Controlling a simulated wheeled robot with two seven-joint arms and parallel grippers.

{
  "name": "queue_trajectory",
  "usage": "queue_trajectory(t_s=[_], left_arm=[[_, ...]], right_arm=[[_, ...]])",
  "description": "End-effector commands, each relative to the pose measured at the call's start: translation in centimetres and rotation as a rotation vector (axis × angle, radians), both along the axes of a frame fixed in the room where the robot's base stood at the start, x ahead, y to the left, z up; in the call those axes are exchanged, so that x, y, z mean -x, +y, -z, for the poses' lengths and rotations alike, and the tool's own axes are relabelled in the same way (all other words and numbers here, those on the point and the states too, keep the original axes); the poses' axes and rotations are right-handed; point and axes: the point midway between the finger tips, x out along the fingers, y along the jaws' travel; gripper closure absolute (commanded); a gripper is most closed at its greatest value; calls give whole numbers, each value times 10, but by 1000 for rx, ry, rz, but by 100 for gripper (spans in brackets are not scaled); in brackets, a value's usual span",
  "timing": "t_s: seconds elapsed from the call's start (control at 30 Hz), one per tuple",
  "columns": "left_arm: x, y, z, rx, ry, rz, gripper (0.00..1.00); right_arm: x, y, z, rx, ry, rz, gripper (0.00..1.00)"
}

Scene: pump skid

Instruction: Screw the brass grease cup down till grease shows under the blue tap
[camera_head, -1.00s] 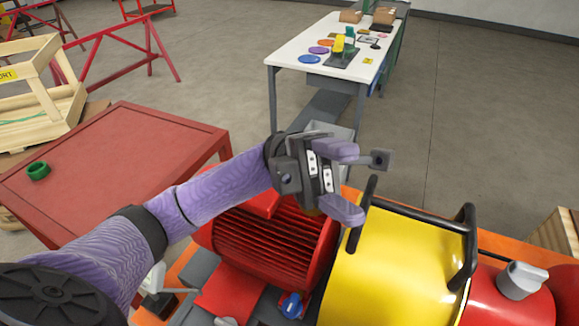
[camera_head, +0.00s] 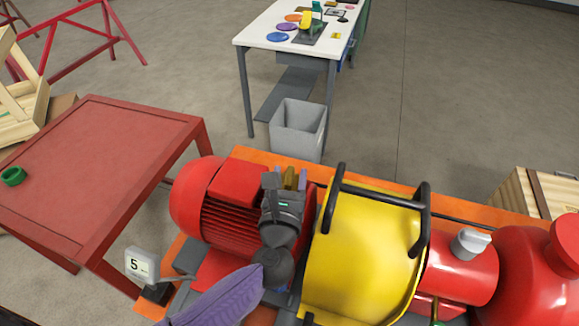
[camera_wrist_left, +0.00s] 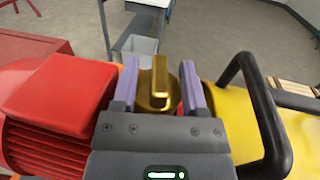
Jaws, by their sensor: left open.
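The brass grease cup (camera_wrist_left: 160,85), with a raised bar on top, stands between the two purple fingers of my left gripper (camera_wrist_left: 159,76) in the left wrist view. The fingers are open, one on each side of it, with a narrow gap visible. In the head view my left gripper (camera_head: 288,180) is over the skid between the red motor (camera_head: 228,215) and the yellow guard (camera_head: 365,250); a bit of brass (camera_head: 290,177) shows between its fingers. The blue tap is mostly or wholly hidden behind my left arm. I see no grease. My right gripper is out of view.
The yellow guard's black handle bars (camera_wrist_left: 262,120) stand close right of my left gripper. A red table (camera_head: 90,170) with a green ring (camera_head: 13,176) is at left. A grey bin (camera_head: 298,128) and white workbench (camera_head: 290,30) stand behind the skid.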

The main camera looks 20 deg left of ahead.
Motion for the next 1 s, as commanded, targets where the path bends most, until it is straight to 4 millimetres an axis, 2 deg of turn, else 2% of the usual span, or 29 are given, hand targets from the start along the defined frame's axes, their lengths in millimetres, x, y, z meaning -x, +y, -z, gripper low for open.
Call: queue_trajectory(t_s=[0.17,0.43,0.7,1.0], left_arm=[[-13,2,0,-3,-1,-1,44],[-15,3,0,-3,-1,-1,44],[-15,3,0,-3,-1,-1,100],[-15,3,0,-4,0,3,100]], right_arm=[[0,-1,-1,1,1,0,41],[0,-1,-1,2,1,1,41],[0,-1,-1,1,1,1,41],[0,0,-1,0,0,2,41]])
